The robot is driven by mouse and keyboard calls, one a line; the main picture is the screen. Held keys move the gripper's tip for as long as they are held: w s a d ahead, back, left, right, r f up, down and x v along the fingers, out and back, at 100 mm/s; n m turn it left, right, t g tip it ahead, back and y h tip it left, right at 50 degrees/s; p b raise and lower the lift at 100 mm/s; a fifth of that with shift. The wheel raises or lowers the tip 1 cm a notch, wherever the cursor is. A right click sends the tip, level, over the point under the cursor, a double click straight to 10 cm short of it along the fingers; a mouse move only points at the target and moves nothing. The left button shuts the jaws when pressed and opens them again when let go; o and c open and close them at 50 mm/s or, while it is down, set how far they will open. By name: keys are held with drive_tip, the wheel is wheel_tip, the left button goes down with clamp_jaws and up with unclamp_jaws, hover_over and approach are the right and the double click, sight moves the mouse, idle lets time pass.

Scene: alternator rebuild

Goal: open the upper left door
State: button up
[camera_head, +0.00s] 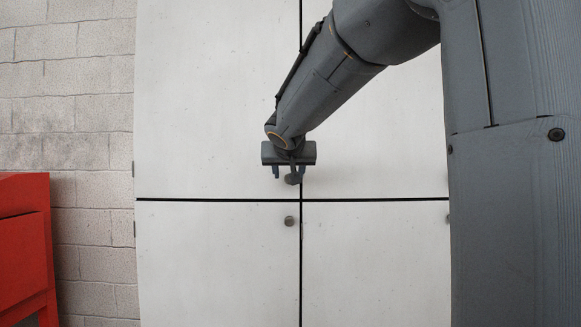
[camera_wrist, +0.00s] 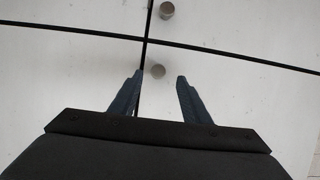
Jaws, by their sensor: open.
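The upper left door (camera_head: 210,90) is a pale, flat cabinet door, and it looks shut. Its round grey knob (camera_head: 291,180) is at its lower right corner, partly hidden by my gripper. My gripper (camera_head: 288,172) is open, in front of that corner. In the wrist view the picture is turned over, and the same door (camera_wrist: 235,110) fills the lower right. The knob (camera_wrist: 157,71) shows there in line with the gap between my open fingers (camera_wrist: 158,77), just beyond the tips. I cannot tell how far the tips are from the door face.
Below a dark seam is the lower left door (camera_head: 215,265) with its own knob (camera_head: 289,221), close under my gripper. The upper right (camera_head: 375,150) and lower right doors (camera_head: 375,265) adjoin. A block wall (camera_head: 90,110) and a red cabinet (camera_head: 25,250) stand at the left.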

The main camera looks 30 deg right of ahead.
drive_tip(key=r+p+x, duration=0.1)
drive_tip(key=x, duration=0.6)
drive_tip(key=shift+w+d+p, duration=0.35)
drive_tip(key=shift+w+p, duration=0.05)
drive_tip(key=shift+w, duration=0.05)
clamp_jaws()
